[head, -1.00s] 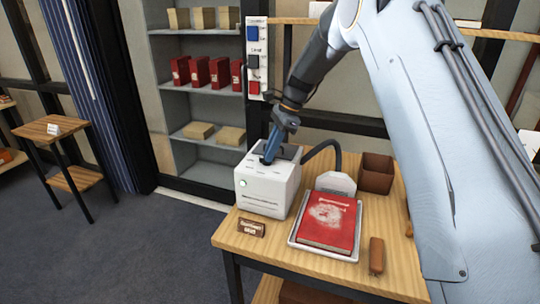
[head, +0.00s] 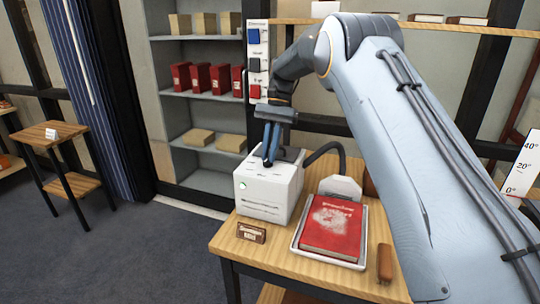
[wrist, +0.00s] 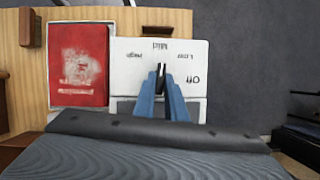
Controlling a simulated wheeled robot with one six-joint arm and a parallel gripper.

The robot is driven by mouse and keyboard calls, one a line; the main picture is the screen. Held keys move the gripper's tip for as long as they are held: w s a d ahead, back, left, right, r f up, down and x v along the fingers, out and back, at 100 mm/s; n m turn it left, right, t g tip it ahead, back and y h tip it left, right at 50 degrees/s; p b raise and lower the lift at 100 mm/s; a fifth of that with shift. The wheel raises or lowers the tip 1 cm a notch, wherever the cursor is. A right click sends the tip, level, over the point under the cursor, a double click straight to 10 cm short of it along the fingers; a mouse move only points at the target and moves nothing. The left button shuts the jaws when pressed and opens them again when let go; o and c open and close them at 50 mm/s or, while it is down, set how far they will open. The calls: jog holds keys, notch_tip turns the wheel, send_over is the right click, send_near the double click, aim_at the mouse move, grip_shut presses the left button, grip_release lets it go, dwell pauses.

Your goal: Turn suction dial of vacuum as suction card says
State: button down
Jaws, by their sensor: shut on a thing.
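The vacuum (head: 266,191) is a white box on the wooden table, with a dark hose at its back. Its top shows in the wrist view (wrist: 125,75), with upside-down labels in an arc around the dial, one reading like OFF. My gripper (head: 268,163) points down at the top of the vacuum. In the wrist view its blue fingers (wrist: 161,72) are shut on the small dark dial, mostly hidden between the tips. A small brown plaque (head: 251,232) stands at the table's front left, its text too small to read. I cannot tell which item is the suction card.
A red book (head: 332,226) lies in a white tray (head: 297,243) right of the vacuum. A brown block (head: 385,262) lies at the right. A chart with coloured squares (head: 258,60) hangs by the shelves (head: 195,110). A side table (head: 58,130) stands left.

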jog(key=shift+w+n, duration=0.1)
jog(key=shift+n, duration=0.6)
jog(key=c, duration=1.8)
grip_release()
jog(key=shift+r+b, duration=0.1)
jog(key=shift+b, duration=0.2)
jog(key=a+b+v, duration=0.1)
jog(key=b+v, duration=0.1)
jog(key=v, duration=0.5)
jog(key=shift+w+d+r, duration=0.15)
jog(key=shift+d+r, duration=0.2)
